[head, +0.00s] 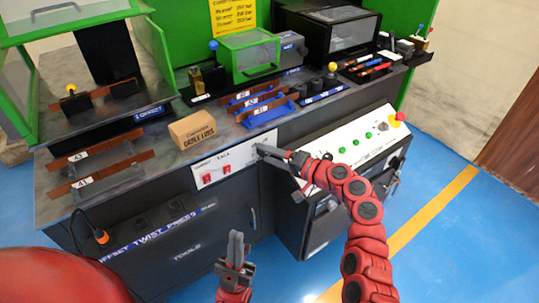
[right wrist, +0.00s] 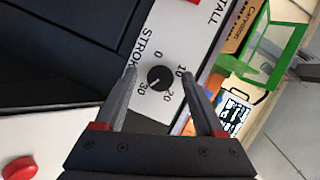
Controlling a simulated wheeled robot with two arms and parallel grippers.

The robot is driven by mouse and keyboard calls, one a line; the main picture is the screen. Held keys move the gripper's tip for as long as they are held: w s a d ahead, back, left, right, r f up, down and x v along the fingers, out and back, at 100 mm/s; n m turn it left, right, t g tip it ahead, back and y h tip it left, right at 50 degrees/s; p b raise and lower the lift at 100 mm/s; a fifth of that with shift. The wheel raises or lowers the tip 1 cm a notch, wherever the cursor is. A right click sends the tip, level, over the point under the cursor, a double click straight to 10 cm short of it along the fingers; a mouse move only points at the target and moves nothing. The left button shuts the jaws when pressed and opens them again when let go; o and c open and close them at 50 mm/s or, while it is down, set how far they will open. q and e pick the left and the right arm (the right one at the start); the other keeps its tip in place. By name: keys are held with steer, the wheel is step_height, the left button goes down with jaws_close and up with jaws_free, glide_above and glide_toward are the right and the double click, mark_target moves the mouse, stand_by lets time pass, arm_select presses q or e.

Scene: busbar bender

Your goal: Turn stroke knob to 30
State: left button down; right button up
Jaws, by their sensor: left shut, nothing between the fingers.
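The stroke knob (right wrist: 159,78) is a small round black dial on a white panel marked STROKE in the right wrist view. The numbers 0, 10, 20 and 30 stand around it. A small pale mark on the knob seems to point toward the 30. My right gripper (right wrist: 159,73) is open, with its fingertips on either side of the knob and visible gaps to it. In the head view my right gripper (head: 264,152) reaches the white panel's right end and hides the knob. My left gripper (head: 236,238) is shut and empty, low in front of the cabinet.
The white panel (head: 221,167) carries red switches. A cardboard box (head: 192,130) and copper bars on blue holders (head: 262,112) sit on the bench above. A sloped control panel (head: 352,140) with a red knob stands to the right. Blue floor (head: 460,230) is clear at the right.

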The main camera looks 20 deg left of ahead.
steer(key=p+v, duration=0.1)
steer(key=v, duration=1.6)
steer(key=shift+d, duration=0.2)
steer(key=shift+f, duration=0.1)
